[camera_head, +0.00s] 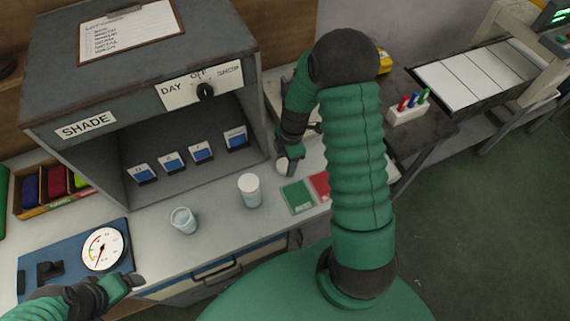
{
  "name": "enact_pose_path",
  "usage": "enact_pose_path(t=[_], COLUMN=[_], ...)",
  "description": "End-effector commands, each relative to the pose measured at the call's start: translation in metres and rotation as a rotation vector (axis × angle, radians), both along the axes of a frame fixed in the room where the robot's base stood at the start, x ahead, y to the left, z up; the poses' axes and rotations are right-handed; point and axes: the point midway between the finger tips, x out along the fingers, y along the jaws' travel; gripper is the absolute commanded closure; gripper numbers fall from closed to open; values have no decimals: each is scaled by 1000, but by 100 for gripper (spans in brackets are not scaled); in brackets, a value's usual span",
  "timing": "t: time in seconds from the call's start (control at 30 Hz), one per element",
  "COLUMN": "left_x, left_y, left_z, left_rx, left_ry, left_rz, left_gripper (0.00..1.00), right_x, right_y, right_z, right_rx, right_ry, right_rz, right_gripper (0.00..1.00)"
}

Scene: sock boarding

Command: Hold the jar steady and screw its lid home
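An open, clear jar (184,222) with pale blue contents stands upright on the bench. To its right stands a similar pale container (250,192) with a white top. A small white round piece (282,165), possibly a lid, shows at the fingertips of my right gripper (289,165). I cannot tell whether it is gripped or lies beside the fingers. My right gripper points down, to the right of both containers and apart from them. My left gripper (132,281) is low at the left, near the gauge board and apart from the jar; its finger gap is not clear.
A grey shade booth (140,87) with several blue-and-white cards stands behind the containers. A gauge (103,249) sits on a blue board at the left. Green (297,197) and red (320,185) cards lie right of the containers. A pen block (407,113) is farther right.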

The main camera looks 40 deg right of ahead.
Motion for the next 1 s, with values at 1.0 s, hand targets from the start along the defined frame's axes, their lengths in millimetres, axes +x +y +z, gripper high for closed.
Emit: enact_pose_path(t=[1.0], left_x=[0], left_y=[0], left_z=[37], left_rx=[0], left_ry=[0], left_rz=[0], left_gripper=[19], right_x=[-20], right_y=[11], right_z=[40], right_rx=[1], right_ry=[2], right_rz=[-1], right_gripper=[87])
